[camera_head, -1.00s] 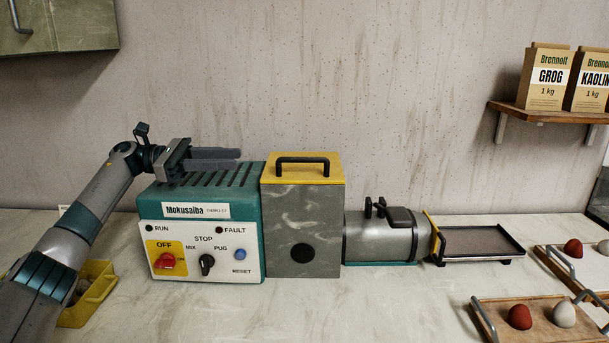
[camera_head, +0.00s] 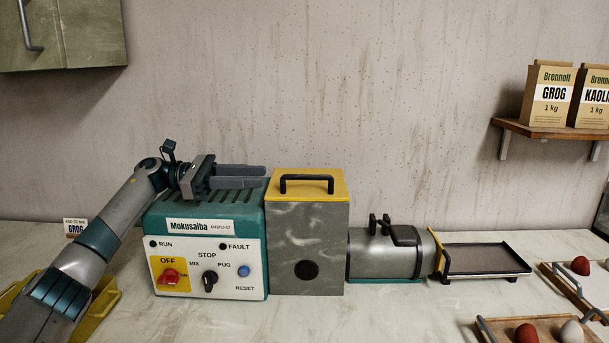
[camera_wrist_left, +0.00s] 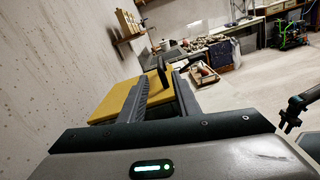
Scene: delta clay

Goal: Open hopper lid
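The hopper is a grey marbled box (camera_head: 307,245) with a yellow lid (camera_head: 308,201), which lies flat and closed on top. A black bar handle (camera_head: 307,178) stands on the lid. My left gripper (camera_head: 264,177) points right above the teal machine body, its fingertips at the lid's left edge, short of the handle and at about its height. In the left wrist view the fingers (camera_wrist_left: 160,76) are apart and empty. The yellow lid (camera_wrist_left: 113,103) shows beyond and between them, with the handle (camera_wrist_left: 163,65) ahead near the fingertips. My right gripper is not seen.
The teal machine housing (camera_head: 251,217) with its control panel (camera_head: 207,270) stands left of the hopper. A metal barrel (camera_head: 377,258) and a black tray (camera_head: 488,258) are to the right. A yellow bin (camera_head: 103,303) is at lower left. The space above the lid is clear.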

